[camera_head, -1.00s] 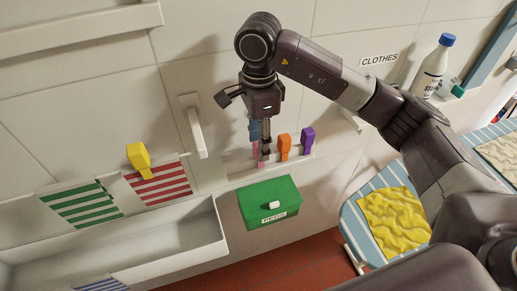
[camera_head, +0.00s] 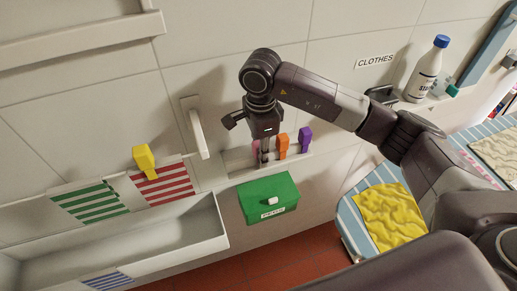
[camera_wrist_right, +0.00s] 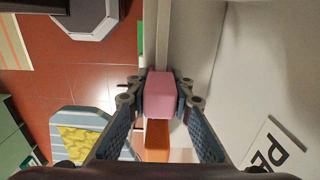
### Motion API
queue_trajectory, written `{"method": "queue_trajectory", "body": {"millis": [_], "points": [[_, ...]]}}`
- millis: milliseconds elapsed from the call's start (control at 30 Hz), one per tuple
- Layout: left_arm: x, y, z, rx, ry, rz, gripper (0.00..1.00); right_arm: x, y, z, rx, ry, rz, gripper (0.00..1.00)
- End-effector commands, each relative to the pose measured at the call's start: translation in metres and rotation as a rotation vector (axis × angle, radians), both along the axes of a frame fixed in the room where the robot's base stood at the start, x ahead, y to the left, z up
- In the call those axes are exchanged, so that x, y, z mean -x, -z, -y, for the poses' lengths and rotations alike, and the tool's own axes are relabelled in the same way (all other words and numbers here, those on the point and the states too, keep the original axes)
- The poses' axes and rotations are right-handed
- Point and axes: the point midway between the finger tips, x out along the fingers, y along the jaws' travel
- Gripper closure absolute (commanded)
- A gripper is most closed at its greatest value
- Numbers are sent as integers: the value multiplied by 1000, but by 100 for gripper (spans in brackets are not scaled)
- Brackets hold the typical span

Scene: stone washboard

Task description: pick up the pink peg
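The pink peg (camera_head: 256,149) is at the left of the row of pegs on the wall ledge (camera_head: 237,161), largely hidden behind my right gripper (camera_head: 264,156) in the head view. In the right wrist view the pink peg (camera_wrist_right: 160,93) sits between the two fingertips of my right gripper (camera_wrist_right: 160,100), which press close on both its sides. The right gripper points down and looks shut on the peg. I cannot tell whether the peg still touches the ledge. My left gripper is not in view.
An orange peg (camera_head: 282,147) and a purple peg (camera_head: 305,138) stand just right of it. A green box (camera_head: 268,195) is below the ledge. A bottle (camera_head: 428,70) stands at right.

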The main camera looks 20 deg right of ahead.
Motion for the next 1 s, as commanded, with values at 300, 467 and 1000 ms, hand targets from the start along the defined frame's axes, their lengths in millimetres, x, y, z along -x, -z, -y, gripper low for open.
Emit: {"method": "queue_trajectory", "body": {"millis": [300,467,1000], "points": [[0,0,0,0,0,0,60,0,0,0,0,0,0,90],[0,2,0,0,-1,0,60,-1,-4,0,-1,0,2,90],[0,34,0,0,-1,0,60,-2,-112,0,1,0,8,90]]}}
